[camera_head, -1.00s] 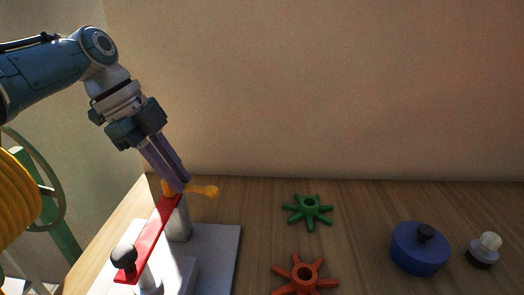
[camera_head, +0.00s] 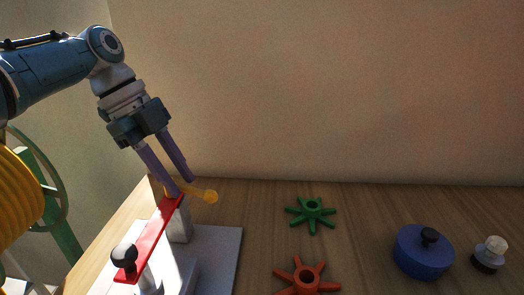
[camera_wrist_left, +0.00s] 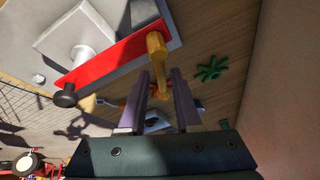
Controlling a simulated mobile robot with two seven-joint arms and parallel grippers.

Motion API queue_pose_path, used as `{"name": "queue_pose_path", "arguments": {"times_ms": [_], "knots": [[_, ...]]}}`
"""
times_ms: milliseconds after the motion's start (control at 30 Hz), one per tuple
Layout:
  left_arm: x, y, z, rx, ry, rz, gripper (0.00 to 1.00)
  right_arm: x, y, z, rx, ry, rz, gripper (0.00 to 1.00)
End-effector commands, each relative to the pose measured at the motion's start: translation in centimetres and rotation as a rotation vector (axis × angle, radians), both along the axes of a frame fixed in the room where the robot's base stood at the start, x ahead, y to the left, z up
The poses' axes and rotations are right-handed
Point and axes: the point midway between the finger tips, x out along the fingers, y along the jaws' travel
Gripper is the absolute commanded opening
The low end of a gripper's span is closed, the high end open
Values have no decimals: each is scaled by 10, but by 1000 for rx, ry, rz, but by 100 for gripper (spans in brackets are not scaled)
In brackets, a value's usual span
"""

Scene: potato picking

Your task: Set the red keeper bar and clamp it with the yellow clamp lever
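The red keeper bar (camera_head: 150,236) lies across the posts of a pale fixture, with a black knob (camera_head: 124,256) at its near end. The yellow clamp lever (camera_head: 203,194) is at the bar's far end, its round tip pointing right. In the left wrist view the lever (camera_wrist_left: 156,50) crosses the end of the red bar (camera_wrist_left: 112,60). My left gripper (camera_head: 180,187) is open at the lever, one finger on each side of it in the wrist view. Whether a finger touches it I cannot tell. My right gripper is out of view.
The fixture's grey base plate (camera_head: 221,245) sits on the wooden table. A green star-shaped part (camera_head: 311,213), an orange-red one (camera_head: 307,276), a blue knobbed disc (camera_head: 423,252) and a small white-and-black knob (camera_head: 489,254) lie to the right. A wall stands behind.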

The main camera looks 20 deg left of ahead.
Motion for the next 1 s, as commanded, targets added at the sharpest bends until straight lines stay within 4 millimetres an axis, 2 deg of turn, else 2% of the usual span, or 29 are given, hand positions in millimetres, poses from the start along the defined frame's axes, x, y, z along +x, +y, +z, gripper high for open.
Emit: {"name": "queue_pose_path", "arguments": {"times_ms": [33,100,333,433,800,1000], "knots": [[0,0,0,0,0,0,39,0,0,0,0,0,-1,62],[0,0,0,1,0,0,46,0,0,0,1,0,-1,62],[0,1,0,1,-1,1,46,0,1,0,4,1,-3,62],[0,4,7,3,-4,2,46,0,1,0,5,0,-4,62],[-10,30,69,4,-4,2,46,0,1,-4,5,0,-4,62],[-13,37,88,1,-1,1,46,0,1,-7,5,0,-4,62]]}}
